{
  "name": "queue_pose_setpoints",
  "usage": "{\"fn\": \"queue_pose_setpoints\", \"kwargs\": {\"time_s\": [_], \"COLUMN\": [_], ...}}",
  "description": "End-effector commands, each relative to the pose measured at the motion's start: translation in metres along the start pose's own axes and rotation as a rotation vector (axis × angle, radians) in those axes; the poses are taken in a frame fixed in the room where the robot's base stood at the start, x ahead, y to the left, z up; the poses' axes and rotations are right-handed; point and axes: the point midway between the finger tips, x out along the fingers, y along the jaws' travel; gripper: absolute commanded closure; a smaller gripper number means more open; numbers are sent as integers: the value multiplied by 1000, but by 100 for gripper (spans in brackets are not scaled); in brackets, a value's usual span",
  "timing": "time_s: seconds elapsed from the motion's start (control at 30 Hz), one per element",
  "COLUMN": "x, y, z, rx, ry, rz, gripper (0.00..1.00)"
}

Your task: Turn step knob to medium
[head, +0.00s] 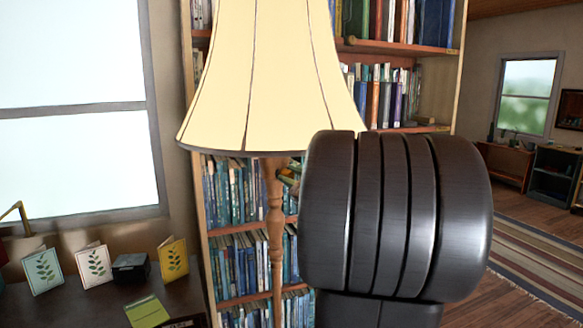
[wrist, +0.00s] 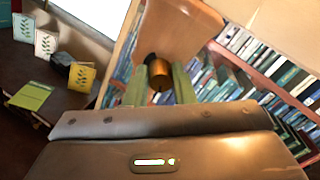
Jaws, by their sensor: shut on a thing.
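A floor lamp has a cream panelled shade (head: 262,75) and a turned wooden post (head: 276,215), seen in the head view. In the wrist view a small knob (wrist: 157,80), dark on top and brass-coloured below, shows beneath the shade (wrist: 180,30). My gripper (wrist: 158,72) has its two green fingers on either side of this knob and is shut on it. No marking or pointer on the knob can be read, so its setting cannot be told. In the head view my dark arm link covers most of the gripper and hides the knob.
A bookcase (head: 440,90) full of books stands close behind the lamp. A desk at the left holds cards (head: 93,264), a small black box (head: 130,267) and a green notepad (head: 147,311). Open floor with a striped rug (head: 535,258) lies at the right.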

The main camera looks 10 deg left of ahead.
Motion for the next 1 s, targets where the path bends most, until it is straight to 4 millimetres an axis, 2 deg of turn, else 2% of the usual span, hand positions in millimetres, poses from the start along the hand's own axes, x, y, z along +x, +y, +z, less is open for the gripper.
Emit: {"fn": "queue_pose_setpoints", "kwargs": {"time_s": [0.4, 1.0], "x": [0, 0], "y": [-1, 0], "z": [0, -2], "rx": [272, 350], "ry": [11, 12], "rz": [3, 3], "gripper": [100, 100]}}
